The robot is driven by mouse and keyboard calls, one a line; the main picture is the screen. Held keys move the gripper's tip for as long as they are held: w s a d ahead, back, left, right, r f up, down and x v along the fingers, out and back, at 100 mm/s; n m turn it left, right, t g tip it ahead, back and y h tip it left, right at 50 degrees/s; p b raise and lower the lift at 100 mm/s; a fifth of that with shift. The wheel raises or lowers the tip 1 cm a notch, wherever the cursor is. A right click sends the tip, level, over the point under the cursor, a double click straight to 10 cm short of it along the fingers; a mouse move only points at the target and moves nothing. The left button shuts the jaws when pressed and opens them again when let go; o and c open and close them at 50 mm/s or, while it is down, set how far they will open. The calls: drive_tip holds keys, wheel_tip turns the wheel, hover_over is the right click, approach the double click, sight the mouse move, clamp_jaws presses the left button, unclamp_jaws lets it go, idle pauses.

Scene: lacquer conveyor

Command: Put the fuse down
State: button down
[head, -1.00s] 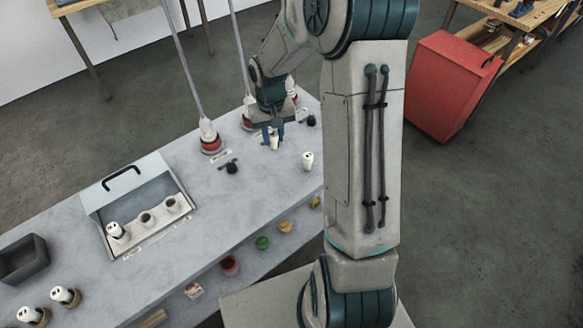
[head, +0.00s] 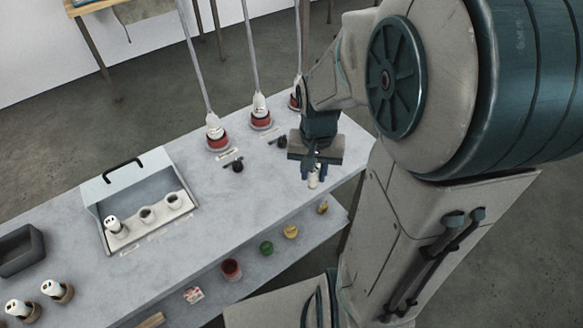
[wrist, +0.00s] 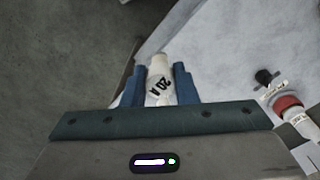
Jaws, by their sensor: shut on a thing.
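My gripper (head: 312,178) is shut on a white fuse (wrist: 159,82) marked "20 A", which sits between its two blue fingers in the wrist view. The held fuse (head: 314,182) also shows below the fingers in the head view, over the right part of the grey table (head: 200,225), near its front edge. I cannot tell whether its lower end touches the table top.
An open box (head: 185,205) holds a white fuse (head: 113,225) and two empty sockets. Two fuses (head: 53,289) stand in round holders at front left. Red-based connectors (head: 218,140) and black knobs (head: 237,165) line the back. Coloured pots (head: 266,247) stand on a lower shelf.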

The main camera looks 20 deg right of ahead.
drive_tip(key=shift+w+a+f+p, duration=0.2)
drive_tip(key=shift+w+a+f, duration=0.5)
drive_tip(key=shift+w+f, duration=0.75)
drive_tip(key=shift+w+a+f+p, duration=0.2)
drive_tip(key=shift+w+a+f, duration=0.55)
drive_tip(key=shift+w+f, duration=0.7)
drive_tip(key=shift+w+a+f+p, duration=0.2)
drive_tip(key=shift+w+a+f, duration=0.7)
drive_tip(key=shift+f, duration=0.9)
drive_tip(key=shift+w+d, duration=0.2)
drive_tip(key=shift+f, duration=0.2)
drive_tip(key=c, duration=1.1)
unclamp_jaws()
drive_tip(key=shift+c, duration=0.2)
